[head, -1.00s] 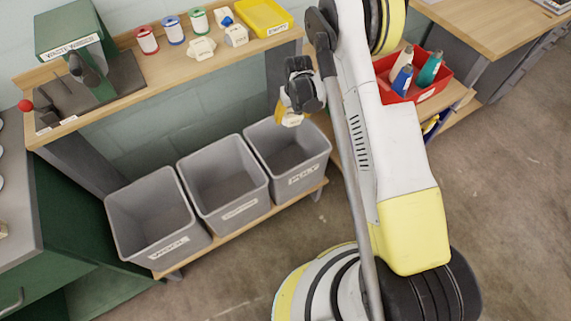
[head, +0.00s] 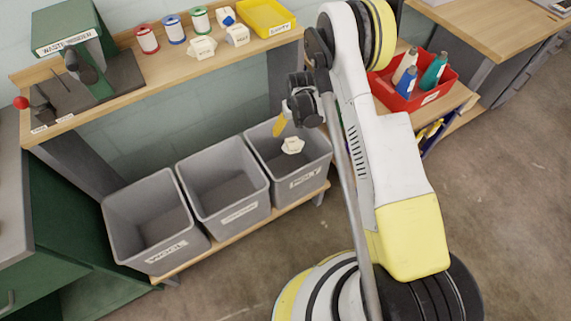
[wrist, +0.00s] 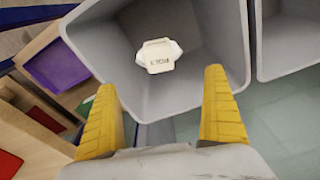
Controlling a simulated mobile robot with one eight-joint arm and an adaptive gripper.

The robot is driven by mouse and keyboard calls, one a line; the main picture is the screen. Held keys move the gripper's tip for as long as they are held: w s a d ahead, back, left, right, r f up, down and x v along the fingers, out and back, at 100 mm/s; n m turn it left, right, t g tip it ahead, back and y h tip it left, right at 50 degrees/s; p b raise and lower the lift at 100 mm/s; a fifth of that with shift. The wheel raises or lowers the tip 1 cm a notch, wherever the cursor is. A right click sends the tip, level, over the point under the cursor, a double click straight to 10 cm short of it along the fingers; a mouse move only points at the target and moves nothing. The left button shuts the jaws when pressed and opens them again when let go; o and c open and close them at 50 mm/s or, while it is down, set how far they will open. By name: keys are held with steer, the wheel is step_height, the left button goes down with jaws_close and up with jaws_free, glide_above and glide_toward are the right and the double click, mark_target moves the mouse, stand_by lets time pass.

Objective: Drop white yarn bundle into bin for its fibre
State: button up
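The white yarn bundle (head: 292,145) is inside the upper part of the right-hand grey bin (head: 312,181), labelled POLY, as seen in the head view. It also shows against the bin's inside in the wrist view (wrist: 159,55), with its tag facing up, apart from both fingers. I cannot tell whether it is falling or resting. My gripper (wrist: 165,110) is open, with its yellow fingers wide apart and nothing between them. In the head view my gripper (head: 281,125) is over this bin, and one yellow fingertip shows.
The middle bin (head: 240,212) and the left bin (head: 166,254), labelled WOOL, stand beside it. The shelf above holds spools, two white bundles (head: 202,48), a yellow tray (head: 265,17) and a green waste winder (head: 75,35). A red box (head: 420,98) of bottles stands at right.

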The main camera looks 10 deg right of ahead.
step_height(320, 180, up, 12)
steer(key=s, duration=0.1)
steer(key=shift+s, duration=0.4)
stand_by(0.4)
